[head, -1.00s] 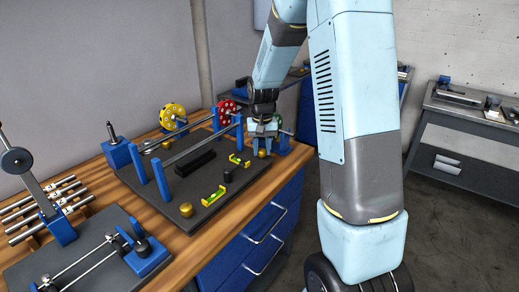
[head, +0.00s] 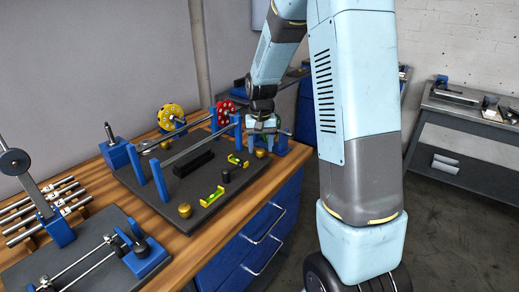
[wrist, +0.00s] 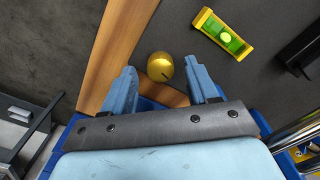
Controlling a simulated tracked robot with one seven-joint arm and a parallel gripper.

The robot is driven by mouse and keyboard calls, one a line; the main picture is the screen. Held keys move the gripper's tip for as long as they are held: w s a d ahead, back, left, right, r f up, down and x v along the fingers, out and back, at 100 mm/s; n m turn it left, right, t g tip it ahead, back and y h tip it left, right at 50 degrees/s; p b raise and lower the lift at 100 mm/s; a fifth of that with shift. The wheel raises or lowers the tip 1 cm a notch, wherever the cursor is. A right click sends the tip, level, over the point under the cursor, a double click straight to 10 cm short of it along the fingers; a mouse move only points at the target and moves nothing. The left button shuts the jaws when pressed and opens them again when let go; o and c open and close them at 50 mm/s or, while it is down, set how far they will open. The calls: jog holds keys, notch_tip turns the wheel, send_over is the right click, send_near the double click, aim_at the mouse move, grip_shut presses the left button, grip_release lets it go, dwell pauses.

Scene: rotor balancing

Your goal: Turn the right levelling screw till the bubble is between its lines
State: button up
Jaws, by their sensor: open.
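The right levelling screw is a brass knob (head: 261,153) at the right front corner of the dark base plate (head: 222,181). In the wrist view the knob (wrist: 159,66) shows between my fingertips, with a dark mark on its top. My gripper (head: 263,130) is open above it, with a finger to each side and no visible contact. The nearby yellow level (head: 238,160) also shows in the wrist view (wrist: 208,22). Its pale bubble (wrist: 226,38) appears near the middle of the green vial; the lines are too small to tell.
A second brass knob (head: 184,210) and second level (head: 212,196) are at the plate's near end. Blue posts (head: 160,180) carry rods over the plate. A red wheel (head: 225,108) and yellow wheel (head: 171,117) stand behind. The wooden bench edge (wrist: 112,50) is close to the knob.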

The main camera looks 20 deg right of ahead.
aim_at(261, 150)
notch_tip(261, 150, up, 12)
jog(key=shift+r, duration=0.2)
dwell(0.4)
